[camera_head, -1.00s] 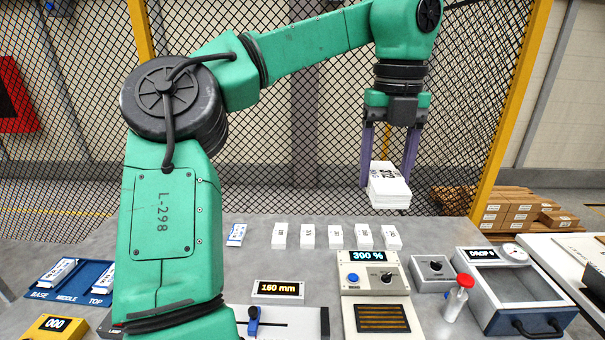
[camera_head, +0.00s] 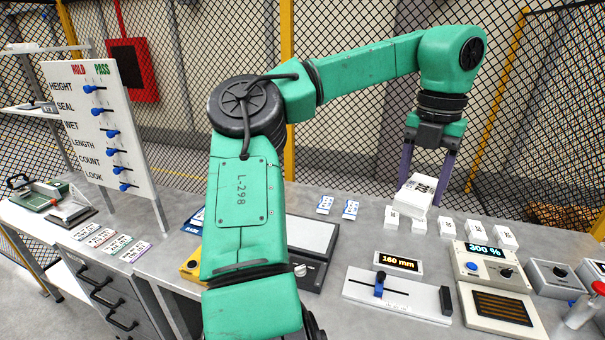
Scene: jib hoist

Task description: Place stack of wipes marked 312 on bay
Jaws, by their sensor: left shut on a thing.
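My left gripper (camera_head: 424,182) is shut on a white stack of wipes (camera_head: 415,198) and holds it tilted over the back of the bench. The stack has dark print on top, too small to read as a number. The print's marking cannot be checked from here. No bay is clearly labelled in view. A blue tray (camera_head: 197,217) shows only partly, mostly hidden behind my left arm. My right gripper is not in view.
Several small white stacks (camera_head: 474,229) stand in a row under the held stack. Blue-marked packs (camera_head: 350,210) lie left of them. A slider gauge (camera_head: 400,297) and a 300 % console (camera_head: 490,263) are in front. A switch board (camera_head: 100,130) stands left, near coloured cards (camera_head: 118,243).

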